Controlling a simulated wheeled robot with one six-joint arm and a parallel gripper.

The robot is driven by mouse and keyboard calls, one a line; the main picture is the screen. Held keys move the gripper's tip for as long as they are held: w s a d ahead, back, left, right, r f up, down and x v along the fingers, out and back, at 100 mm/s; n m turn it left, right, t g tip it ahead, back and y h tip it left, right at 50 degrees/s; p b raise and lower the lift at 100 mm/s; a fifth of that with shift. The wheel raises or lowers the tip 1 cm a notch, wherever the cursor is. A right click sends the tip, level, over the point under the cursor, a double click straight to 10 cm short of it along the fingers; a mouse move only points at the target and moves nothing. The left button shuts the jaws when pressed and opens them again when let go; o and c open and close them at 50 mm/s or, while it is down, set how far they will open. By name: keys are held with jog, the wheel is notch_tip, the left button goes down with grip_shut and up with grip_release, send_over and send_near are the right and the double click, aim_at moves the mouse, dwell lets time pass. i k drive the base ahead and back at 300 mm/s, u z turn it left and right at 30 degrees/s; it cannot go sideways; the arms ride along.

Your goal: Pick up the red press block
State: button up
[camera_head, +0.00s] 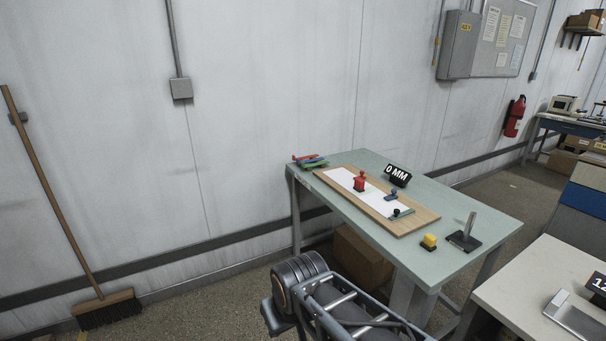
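The red press block (359,182) stands upright on the white paper (345,179), which lies on a wooden board (411,222) on the pale green table. My arm shows at the bottom centre, in front of the table and well apart from the block. My gripper's fingers cannot be made out in this view. Nothing covers the red block.
The green table (460,205) also bears a blue piece (393,195), a "0 MM" sign (398,175), a yellow block (429,241) and a dark stand (465,239). A cardboard box (362,258) sits underneath. A white table (520,298) is at the lower right. A broom (55,200) leans left.

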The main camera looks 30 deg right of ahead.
aim_at(359, 184)
jog(key=z, duration=0.05)
jog(key=i, duration=0.25)
jog(key=z, duration=1.1)
jog(key=i, duration=1.65)
